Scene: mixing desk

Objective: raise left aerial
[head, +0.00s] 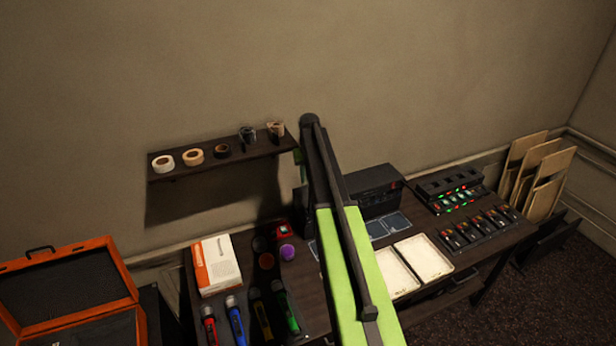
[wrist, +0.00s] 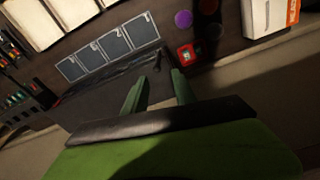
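A black box-shaped unit (head: 375,188) stands at the back of the desk, partly hidden by my arm. Its top shows in the wrist view (wrist: 105,88), with a thin dark bar along it that may be a lowered aerial. A small dark piece at that unit's end, which may be the left aerial's, shows near my fingertips; I cannot tell for sure. My gripper (wrist: 159,74) is open, its two green fingers apart and pointing toward that end. I cannot tell whether they touch anything. In the head view the gripper is mostly hidden behind my arm.
A wall shelf (head: 220,160) with several tape rolls is left of my arm. White trays (head: 425,257) and a mixer (head: 478,230) are right. Microphones (head: 236,320), a white-orange box (head: 216,265) and an open orange case (head: 65,285) are left.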

